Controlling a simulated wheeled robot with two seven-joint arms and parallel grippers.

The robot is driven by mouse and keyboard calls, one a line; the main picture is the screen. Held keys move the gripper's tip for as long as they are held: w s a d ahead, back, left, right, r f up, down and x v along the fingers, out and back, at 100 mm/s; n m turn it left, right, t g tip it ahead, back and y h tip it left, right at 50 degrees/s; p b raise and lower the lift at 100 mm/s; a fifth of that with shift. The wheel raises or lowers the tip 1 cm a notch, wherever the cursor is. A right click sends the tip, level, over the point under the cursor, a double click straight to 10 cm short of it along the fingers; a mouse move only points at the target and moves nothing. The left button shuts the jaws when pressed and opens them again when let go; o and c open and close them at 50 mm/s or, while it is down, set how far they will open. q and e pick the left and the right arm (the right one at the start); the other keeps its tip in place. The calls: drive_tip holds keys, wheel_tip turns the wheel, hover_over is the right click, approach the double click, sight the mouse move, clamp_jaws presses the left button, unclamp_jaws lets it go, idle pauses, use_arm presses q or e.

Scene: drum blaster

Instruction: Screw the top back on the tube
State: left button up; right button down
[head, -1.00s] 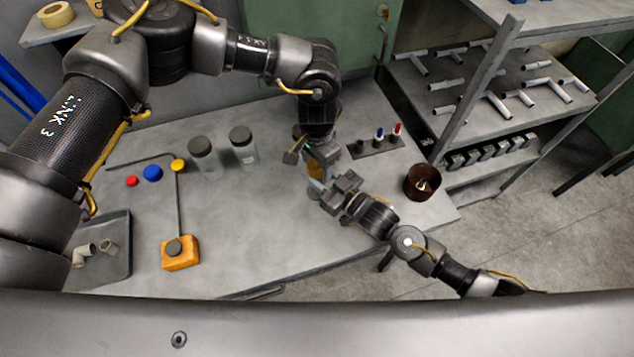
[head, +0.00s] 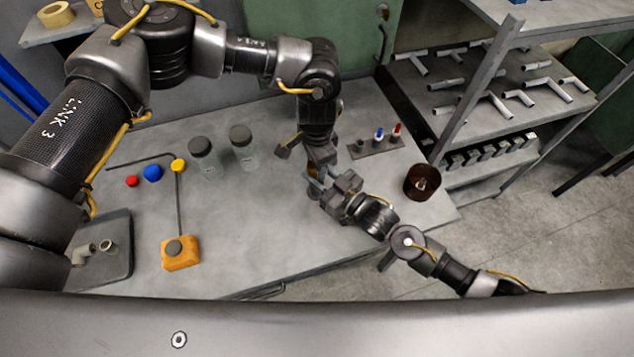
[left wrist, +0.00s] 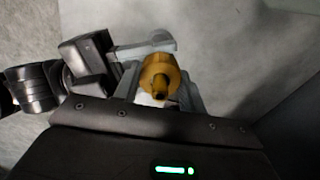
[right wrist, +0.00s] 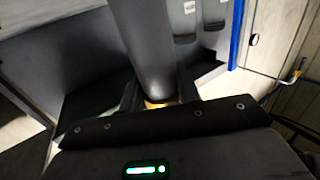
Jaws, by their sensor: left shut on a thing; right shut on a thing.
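In the left wrist view a yellow-brass top (left wrist: 160,75) with a narrow nozzle points towards the camera, between the light grey fingers of my left gripper (left wrist: 165,100). My left gripper (head: 316,166) comes down from above and is shut on the top. My right gripper (head: 318,187) comes in from the lower right, just below it, and is shut on the tube. The tube is mostly hidden by the fingers; the join between tube and top cannot be made out. A little yellow (right wrist: 155,103) shows between my right fingers in the right wrist view.
Two lidded jars (head: 243,147) stand left of the grippers. A brown cup (head: 421,182) and a small marker rack (head: 375,148) are to the right. An orange block with a rod (head: 181,255), coloured knobs (head: 152,173) and a grey tray (head: 118,262) are on the left. The front-centre table is clear.

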use_arm(q)
drive_tip(key=shift+a, duration=0.1)
drive_tip(key=o, duration=1.1)
drive_tip(key=shift+r, duration=2.3)
drive_tip(key=shift+c, duration=0.4)
drive_tip(key=shift+r+n, duration=1.7)
drive_tip(key=shift+r, duration=0.05)
drive_tip(key=shift+f, duration=0.15)
